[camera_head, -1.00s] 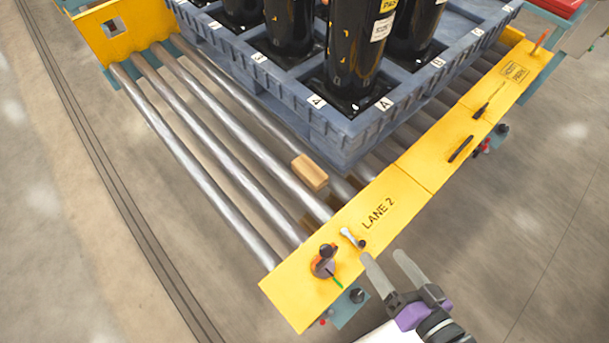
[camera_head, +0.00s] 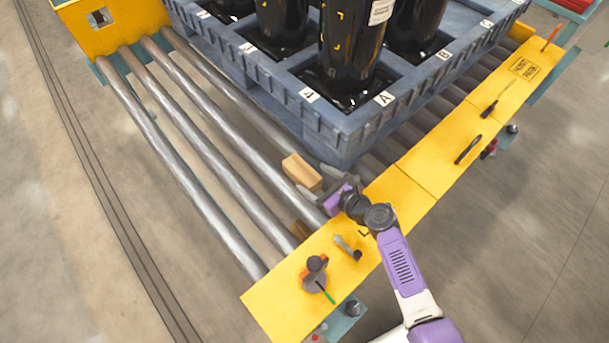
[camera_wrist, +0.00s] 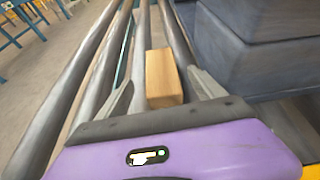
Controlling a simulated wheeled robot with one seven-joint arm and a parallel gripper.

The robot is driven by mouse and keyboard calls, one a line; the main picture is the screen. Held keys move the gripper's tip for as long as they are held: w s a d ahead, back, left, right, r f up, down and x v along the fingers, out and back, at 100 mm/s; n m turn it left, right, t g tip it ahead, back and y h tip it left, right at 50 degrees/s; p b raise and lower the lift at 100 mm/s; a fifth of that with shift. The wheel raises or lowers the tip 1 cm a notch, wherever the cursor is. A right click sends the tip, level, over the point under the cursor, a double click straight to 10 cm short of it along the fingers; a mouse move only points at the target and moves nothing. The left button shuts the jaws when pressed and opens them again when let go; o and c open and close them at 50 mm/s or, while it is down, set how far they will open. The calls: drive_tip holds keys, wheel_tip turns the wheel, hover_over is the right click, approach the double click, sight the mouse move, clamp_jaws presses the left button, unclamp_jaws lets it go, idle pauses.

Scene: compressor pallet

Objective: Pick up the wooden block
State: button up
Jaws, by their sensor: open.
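The wooden block (camera_head: 301,171) is a small tan brick lying on the metal rollers, beside the near corner of the blue-grey pallet. My gripper (camera_head: 317,183) has reached over the yellow rail and is open right at the block's near side. In the wrist view the block (camera_wrist: 163,78) stands between the two spread fingers of my gripper (camera_wrist: 163,92), nearer the middle than either finger. The fingers look apart from it, with its near end close to the palm side. I cannot tell how far the fingertips reach down along it.
The blue-grey pallet (camera_head: 318,123) with black compressors (camera_head: 350,45) stands close to the right of the block. The yellow rail (camera_head: 408,190) carries loose tools and a knob (camera_head: 316,266). Bare rollers (camera_head: 190,165) lie open to the left.

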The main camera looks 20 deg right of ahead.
sight(299, 169)
drive_tip(key=shift+w+a+f+m, duration=0.1)
drive_tip(key=shift+w+f+m, duration=0.05)
drive_tip(key=shift+w, duration=0.25)
drive_tip(key=shift+w+a+f+m, duration=0.1)
drive_tip(key=shift+w+m, duration=0.05)
drive_tip(key=shift+w, duration=0.2)
drive_tip(key=b+x, duration=0.3)
drive_tip(key=x, duration=0.3)
drive_tip(key=shift+w+f, duration=0.3)
drive_tip(key=shift+f, duration=0.05)
drive_tip(key=c, duration=1.7)
